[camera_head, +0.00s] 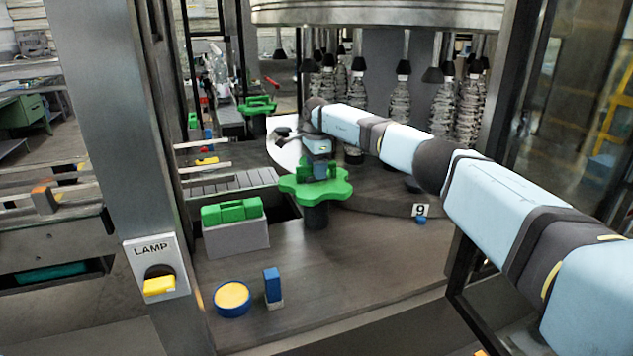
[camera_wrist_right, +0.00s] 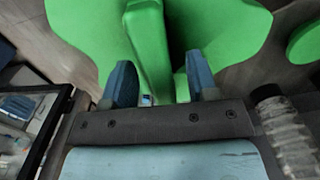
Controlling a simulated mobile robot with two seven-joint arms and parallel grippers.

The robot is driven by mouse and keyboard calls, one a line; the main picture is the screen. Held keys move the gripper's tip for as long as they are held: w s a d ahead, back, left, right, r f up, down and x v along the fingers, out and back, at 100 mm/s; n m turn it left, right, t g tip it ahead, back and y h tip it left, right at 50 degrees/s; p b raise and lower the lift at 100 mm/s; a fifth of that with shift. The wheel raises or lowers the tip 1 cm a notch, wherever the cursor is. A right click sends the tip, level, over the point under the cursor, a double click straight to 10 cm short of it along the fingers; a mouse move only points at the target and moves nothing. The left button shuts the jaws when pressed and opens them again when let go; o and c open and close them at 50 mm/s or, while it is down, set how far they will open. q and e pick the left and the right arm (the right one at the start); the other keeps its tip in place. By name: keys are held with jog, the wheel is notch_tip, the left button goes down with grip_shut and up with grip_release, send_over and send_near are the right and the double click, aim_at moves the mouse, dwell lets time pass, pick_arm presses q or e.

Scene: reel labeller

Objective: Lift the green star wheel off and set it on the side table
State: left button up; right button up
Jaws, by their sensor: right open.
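The green star wheel (camera_head: 337,190) sits level on a dark round post (camera_head: 316,216) on the machine deck, with a raised green grip in its middle. My right gripper (camera_head: 320,172) is right above its centre, pointing down. In the right wrist view its two blue fingers (camera_wrist_right: 160,72) are open, one on each side of the upright green grip (camera_wrist_right: 150,45); contact cannot be told. The lobes of the wheel (camera_wrist_right: 225,30) spread out below. My left gripper is not in view. I cannot make out a side table for certain.
Clear bottles (camera_head: 401,102) hang behind the wheel under a large metal drum (camera_head: 375,14). A green piece (camera_head: 232,211) lies on a grey block (camera_head: 237,239) at left. A blue-and-yellow round tub (camera_head: 232,297) and a blue block (camera_head: 272,286) stand in front. A lamp panel (camera_head: 157,268) is on the left post.

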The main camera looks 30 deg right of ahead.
jog(key=shift+f, duration=0.25)
dwell(0.5)
grip_shut()
